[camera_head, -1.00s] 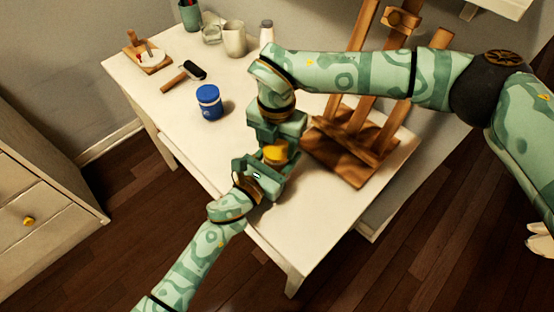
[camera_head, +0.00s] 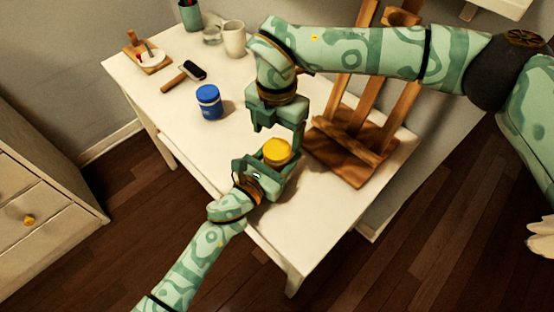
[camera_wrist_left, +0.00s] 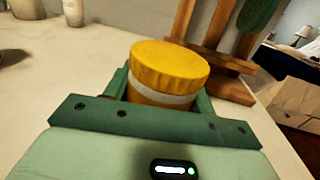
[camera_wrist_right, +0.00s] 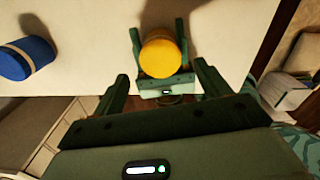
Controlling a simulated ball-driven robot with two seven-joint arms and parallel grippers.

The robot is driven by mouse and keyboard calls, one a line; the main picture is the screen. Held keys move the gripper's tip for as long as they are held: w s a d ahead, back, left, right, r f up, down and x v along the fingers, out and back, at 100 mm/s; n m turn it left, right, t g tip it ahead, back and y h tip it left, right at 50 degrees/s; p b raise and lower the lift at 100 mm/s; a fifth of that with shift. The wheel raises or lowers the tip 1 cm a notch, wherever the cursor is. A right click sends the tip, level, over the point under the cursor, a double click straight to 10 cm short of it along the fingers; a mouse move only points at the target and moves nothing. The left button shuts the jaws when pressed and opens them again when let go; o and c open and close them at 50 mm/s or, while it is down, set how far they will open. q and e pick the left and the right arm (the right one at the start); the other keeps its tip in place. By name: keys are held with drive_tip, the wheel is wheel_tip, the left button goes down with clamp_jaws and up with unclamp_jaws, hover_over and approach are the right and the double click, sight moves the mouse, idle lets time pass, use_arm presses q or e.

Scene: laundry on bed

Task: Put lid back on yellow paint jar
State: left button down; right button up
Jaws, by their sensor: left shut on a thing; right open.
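The yellow paint jar (camera_wrist_left: 160,99) stands on the table, with its yellow lid (camera_wrist_left: 170,62) seated on top, looking level in the left wrist view. A pale band of the jar shows below the lid. My left gripper (camera_head: 273,163) is shut around the jar's body. My right gripper (camera_head: 277,126) is open and empty, above and beside the lid and apart from it. In the right wrist view the lid (camera_wrist_right: 160,58) lies beyond the open fingers (camera_wrist_right: 160,85). Most of the jar's lower body is hidden by the left gripper.
A blue jar (camera_head: 209,101) stands on the white table (camera_head: 165,105). A brayer (camera_head: 186,75), a wooden board (camera_head: 148,57) and cups (camera_head: 234,39) are towards the back. A wooden easel (camera_head: 345,150) stands close on the right. The table's front is clear.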

sight(277, 148)
drive_tip(key=shift+r, duration=0.25)
drive_tip(key=shift+c, duration=0.4)
drive_tip(key=shift+w+r+n, duration=0.2)
drive_tip(key=shift+r+n, duration=0.2)
drive_tip(key=shift+r, duration=0.1)
drive_tip(key=shift+w+r+n, duration=0.15)
drive_tip(key=shift+r+n, duration=0.25)
drive_tip(key=shift+r, duration=0.05)
drive_tip(key=shift+r+n, duration=0.25)
drive_tip(key=shift+n, duration=0.95)
drive_tip(key=n, duration=0.5)
drive_tip(key=shift+s+r, duration=0.15)
drive_tip(key=shift+r, duration=0.25)
drive_tip(key=n, duration=0.6)
drive_tip(key=shift+s+n, duration=0.2)
drive_tip(key=shift+n, duration=0.1)
drive_tip(key=shift+f, duration=3.95)
drive_tip(key=c, duration=1)
